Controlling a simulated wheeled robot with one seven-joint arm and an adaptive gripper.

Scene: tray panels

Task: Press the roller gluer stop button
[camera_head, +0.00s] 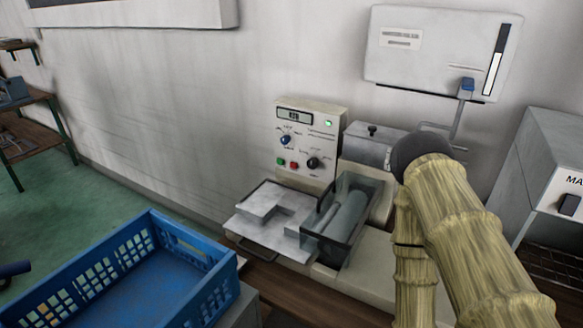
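The roller gluer (345,215) stands on a wooden bench against the wall, with an upright cream control panel (300,140) at its back left. Low on the panel, a small red button (294,166) sits just right of a green button (280,161). Both are unobstructed; no lettering on them can be read. The panel also has a display, a lit green lamp (328,124), a blue knob and a black knob (313,163). My arm, in a bamboo-like covering, stands at the right with a dark rounded joint. I cannot see my gripper.
A grey tray (256,240) with pale blocks lies before the panel, left of the clear-guarded rollers (345,215). A blue crate (205,285) is at the front left. A white wall box with a blue-handled lever (467,84) hangs above right; a grey machine (545,165) stands far right.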

